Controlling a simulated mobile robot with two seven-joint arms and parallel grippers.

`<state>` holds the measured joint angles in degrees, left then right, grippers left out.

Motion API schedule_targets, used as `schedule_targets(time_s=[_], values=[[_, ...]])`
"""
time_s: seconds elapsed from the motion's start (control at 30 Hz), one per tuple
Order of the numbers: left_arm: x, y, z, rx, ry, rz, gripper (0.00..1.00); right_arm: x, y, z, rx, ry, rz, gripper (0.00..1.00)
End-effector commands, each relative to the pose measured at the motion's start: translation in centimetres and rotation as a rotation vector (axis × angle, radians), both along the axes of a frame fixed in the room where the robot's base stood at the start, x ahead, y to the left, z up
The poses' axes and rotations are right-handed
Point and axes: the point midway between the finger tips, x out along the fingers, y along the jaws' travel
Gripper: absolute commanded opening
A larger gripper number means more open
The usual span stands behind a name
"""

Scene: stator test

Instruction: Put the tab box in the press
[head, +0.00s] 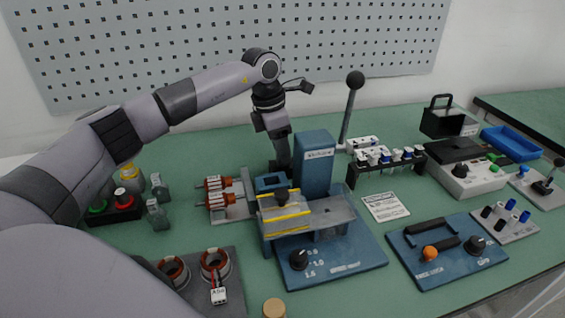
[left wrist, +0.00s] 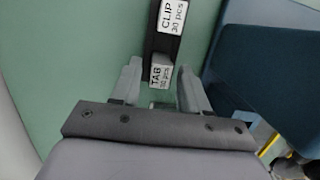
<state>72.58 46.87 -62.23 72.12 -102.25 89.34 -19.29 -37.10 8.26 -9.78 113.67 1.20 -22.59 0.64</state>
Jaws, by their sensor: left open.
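The tab box (left wrist: 160,74) shows in the left wrist view as a small grey box with a white TAB label, at the near end of a dark holder. I cannot make it out in the head view. My left gripper (left wrist: 158,67) is open, with one finger on each side of the tab box and small gaps between. In the head view my left gripper (head: 283,165) points down behind the press; its fingertips are hard to see. The press (head: 317,165) is blue, with a tall column, a black-knobbed lever and a yellow-railed table. My right gripper is out of view.
A CLIP box (left wrist: 172,20) sits just beyond the tab box. Red-wound parts (head: 218,192) stand left of the press. A black rack of connectors (head: 385,165) and a white card (head: 385,206) are right of it. A blue panel (head: 440,250) lies front right.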

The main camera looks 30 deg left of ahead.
Motion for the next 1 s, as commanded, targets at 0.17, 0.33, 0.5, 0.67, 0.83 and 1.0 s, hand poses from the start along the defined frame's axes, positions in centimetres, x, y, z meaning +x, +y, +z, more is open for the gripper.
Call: schedule_targets(time_s=[0.17,0.33,0.5,0.67,0.83,1.0], values=[[0.0,0.0,0.0,-0.001,0.001,0.0,0.09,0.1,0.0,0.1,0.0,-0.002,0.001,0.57],[0.0,0.0,0.0,-0.001,-0.001,0.0,0.0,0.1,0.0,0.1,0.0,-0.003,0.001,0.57],[0.0,0.0,0.4,-0.001,-0.001,0.0,0.0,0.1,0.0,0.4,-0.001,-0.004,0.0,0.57],[0.0,0.0,1.4,-0.001,-0.001,0.0,0.0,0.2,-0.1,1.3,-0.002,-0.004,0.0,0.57],[0.0,0.0,2.4,-0.001,-0.001,0.0,0.0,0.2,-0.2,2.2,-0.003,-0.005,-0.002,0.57],[0.0,0.0,3.4,-0.001,-0.001,0.0,0.0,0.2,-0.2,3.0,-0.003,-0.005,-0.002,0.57]])
